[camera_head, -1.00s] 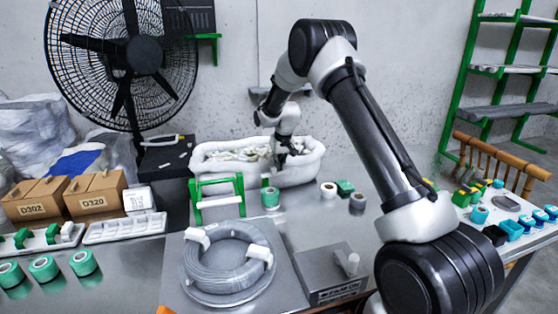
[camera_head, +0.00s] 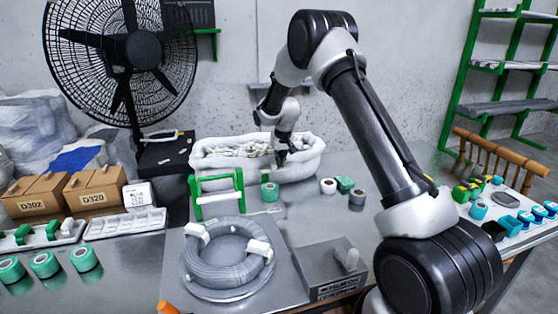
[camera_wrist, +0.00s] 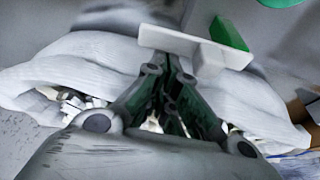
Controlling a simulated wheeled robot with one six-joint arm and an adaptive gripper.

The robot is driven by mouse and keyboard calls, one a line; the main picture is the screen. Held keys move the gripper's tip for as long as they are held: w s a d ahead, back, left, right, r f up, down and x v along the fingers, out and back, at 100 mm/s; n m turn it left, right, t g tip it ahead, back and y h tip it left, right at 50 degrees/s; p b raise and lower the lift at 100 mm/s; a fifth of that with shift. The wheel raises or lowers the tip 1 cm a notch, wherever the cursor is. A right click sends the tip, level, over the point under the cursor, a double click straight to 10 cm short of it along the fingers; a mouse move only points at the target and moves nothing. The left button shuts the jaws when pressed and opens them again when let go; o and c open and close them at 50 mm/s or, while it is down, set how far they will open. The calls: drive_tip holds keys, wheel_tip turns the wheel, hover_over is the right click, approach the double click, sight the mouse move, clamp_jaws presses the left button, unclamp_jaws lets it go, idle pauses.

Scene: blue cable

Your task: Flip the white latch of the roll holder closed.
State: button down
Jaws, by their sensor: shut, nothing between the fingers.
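In the wrist view my gripper (camera_wrist: 172,70) is shut and empty. A white bar (camera_wrist: 190,44) with a green part (camera_wrist: 229,34) shows just beyond the fingertips; whether they touch it I cannot tell.
The white cloth-lined bin (camera_head: 222,163) holds pale pieces behind the frame. A grey cable coil (camera_head: 205,272) lies in front. A grey box (camera_head: 325,275) sits front right.

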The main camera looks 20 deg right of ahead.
sight(282, 170)
drive_tip(key=s+m, duration=0.1)
drive_tip(key=s+m+h, duration=0.1)
drive_tip(key=m, duration=0.1)
drive_tip(key=s+m, duration=0.1)
drive_tip(key=shift+d, duration=0.3)
drive_tip(key=s+m, duration=0.1)
drive_tip(key=m, duration=0.2)
drive_tip(key=s+a+m+g+h, duration=0.1)
drive_tip(key=s+m, duration=0.1)
drive_tip(key=m, duration=0.1)
drive_tip(key=s+a+m+g+h, duration=0.1)
drive_tip(key=s+m, duration=0.1)
drive_tip(key=m, duration=0.1)
drive_tip(key=shift+s, duration=0.15)
drive_tip(key=shift+s+a+m+g+h, duration=0.15)
drive_tip(key=shift+s+a+m+g, duration=0.25)
drive_tip(key=shift+a+m, duration=0.4)
drive_tip(key=shift+s+a+m+g+h, duration=0.15)
drive_tip(key=shift+s+a+m+g, duration=0.25)
drive_tip(key=shift+m, duration=0.6)
drive_tip(key=shift+s+a, duration=0.1)
